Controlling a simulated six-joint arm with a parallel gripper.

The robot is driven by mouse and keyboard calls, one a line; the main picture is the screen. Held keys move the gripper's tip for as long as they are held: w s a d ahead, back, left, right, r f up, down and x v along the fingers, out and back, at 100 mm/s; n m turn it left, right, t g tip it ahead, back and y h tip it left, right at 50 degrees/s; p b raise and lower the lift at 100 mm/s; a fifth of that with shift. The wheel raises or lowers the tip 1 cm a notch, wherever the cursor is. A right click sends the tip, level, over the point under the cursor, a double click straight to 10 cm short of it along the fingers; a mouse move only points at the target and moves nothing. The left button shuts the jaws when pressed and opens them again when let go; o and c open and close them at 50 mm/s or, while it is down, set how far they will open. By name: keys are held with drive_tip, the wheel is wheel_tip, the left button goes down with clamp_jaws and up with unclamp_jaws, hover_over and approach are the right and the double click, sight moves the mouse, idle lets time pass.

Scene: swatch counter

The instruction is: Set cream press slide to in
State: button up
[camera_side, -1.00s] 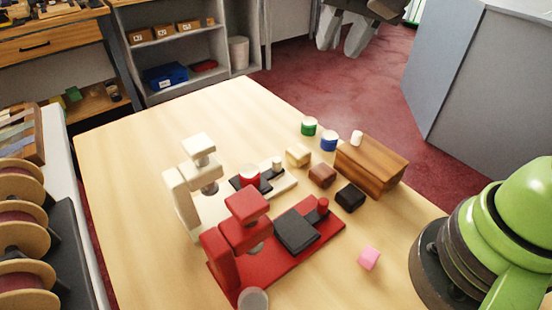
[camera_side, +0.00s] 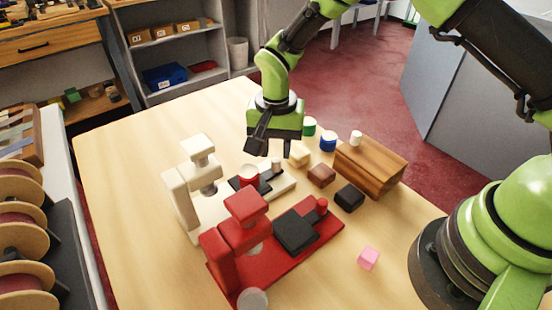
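The cream press (camera_side: 181,203) stands on the table left of centre, with its cream head (camera_side: 197,146) raised on the column. Its slide (camera_side: 285,186) extends to the right of the head, with a dark plate and a small cream knob (camera_side: 276,164) at the far end. A red and white round piece (camera_side: 248,176) sits on the slide's dark plate, outside the head. My gripper (camera_side: 272,154) points down above the knob end of the slide. Its dark fingers look apart, with nothing visible between them. Whether they touch the knob is unclear.
A red press (camera_side: 229,259) with a black plate stands in front. Right of the slide are cream, brown and black (camera_side: 349,197) blocks, green and blue round pieces, and a wooden block (camera_side: 371,166). A pink cube (camera_side: 368,258) lies nearer. The table's back left is clear.

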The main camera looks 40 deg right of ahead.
sight(276, 160)
drive_tip(key=shift+f, duration=1.9)
clamp_jaws()
drive_tip(key=shift+a, duration=2.15)
unclamp_jaws()
drive_tip(key=shift+r, duration=0.1)
wheel_tip(276, 160, up, 10)
